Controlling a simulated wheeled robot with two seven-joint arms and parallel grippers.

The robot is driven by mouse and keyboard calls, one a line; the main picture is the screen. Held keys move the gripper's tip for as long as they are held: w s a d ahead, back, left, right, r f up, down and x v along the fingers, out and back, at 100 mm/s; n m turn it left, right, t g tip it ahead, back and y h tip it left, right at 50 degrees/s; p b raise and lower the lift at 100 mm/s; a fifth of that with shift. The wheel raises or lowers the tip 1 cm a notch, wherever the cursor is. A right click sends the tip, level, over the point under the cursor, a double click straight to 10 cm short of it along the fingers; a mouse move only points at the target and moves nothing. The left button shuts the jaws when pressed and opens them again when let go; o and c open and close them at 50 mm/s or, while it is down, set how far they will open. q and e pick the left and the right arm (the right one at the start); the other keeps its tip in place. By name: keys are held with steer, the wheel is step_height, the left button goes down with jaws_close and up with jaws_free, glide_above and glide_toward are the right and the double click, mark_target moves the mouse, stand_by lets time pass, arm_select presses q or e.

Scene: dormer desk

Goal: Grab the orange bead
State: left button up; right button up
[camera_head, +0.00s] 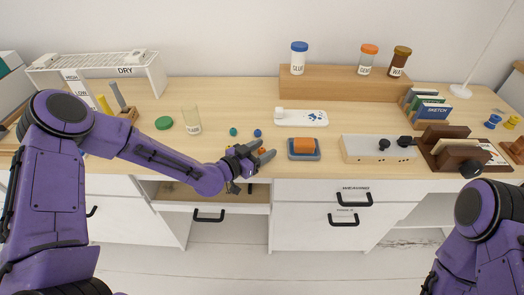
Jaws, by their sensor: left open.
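A small orange bead (262,150) shows at my left gripper, partly hidden by its fingers. My left gripper (263,156) is open over the front part of the desk. I cannot tell whether the bead lies between the fingers or just behind them, or whether they touch it. A teal bead (233,132) and a blue bead (257,133) lie on the desk just behind the gripper. My right arm is at the lower right, and its gripper is out of view.
A grey box with black knobs (378,149) is farther right. A drawer below the gripper appears open.

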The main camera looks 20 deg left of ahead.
arm_select(q)
jaws_close()
steer(key=shift+r, duration=0.1)
